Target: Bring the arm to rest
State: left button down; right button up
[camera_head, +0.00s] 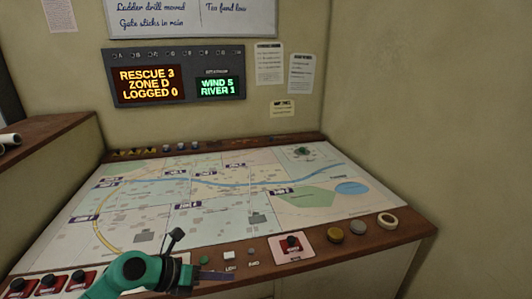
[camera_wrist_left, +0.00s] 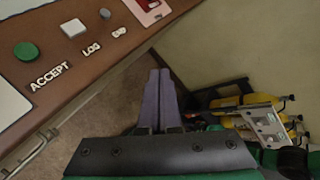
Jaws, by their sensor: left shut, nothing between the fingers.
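My left arm (camera_head: 133,272) comes in from the bottom left of the head view, in front of the console's front edge. Its gripper (camera_head: 215,276) is near the front strip, close to the small buttons. In the left wrist view its two purple fingers (camera_wrist_left: 160,88) lie together, shut, with nothing between them. They point past the console edge over the floor (camera_wrist_left: 112,100). My right gripper shows in neither view.
The console carries a map (camera_head: 200,200), a green ACCEPT button (camera_wrist_left: 26,52), a white LOG button (camera_wrist_left: 74,27) and red switches (camera_head: 292,244). Yellow cylinders (camera_wrist_left: 226,102) stand low by the wall.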

pick_arm(q)
jog(key=w+d+r+n+t+h, duration=0.3)
jog(key=d+r+n+t, duration=0.15)
jog(key=r, duration=0.35)
jog(key=w+a+r+n+t+y, duration=0.3)
jog(key=a+r+n+t+y, duration=0.35)
jog(key=n, duration=0.65)
jog(key=s+a+f+n+g+y, duration=0.3)
jog(key=s+a+f+n+y, duration=0.2)
jog(key=a+f+n+y, duration=0.65)
jog(key=s+d+f+n+g+h, duration=0.1)
jog(key=s+f+n+g+h, duration=0.6)
jog(key=s+f, duration=0.95)
jog(key=s+f+n+g+y, duration=0.1)
jog(key=s+f+g+y, duration=0.2)
jog(key=f, duration=1.8)
jog(key=s+a+f+g+h, duration=0.1)
jog(key=s+a+f+g, duration=0.1)
jog(key=s+f, duration=1.2)
jog(key=s, duration=0.3)
jog(key=shift+a+f, duration=0.3)
jog(key=shift+a, duration=0.1)
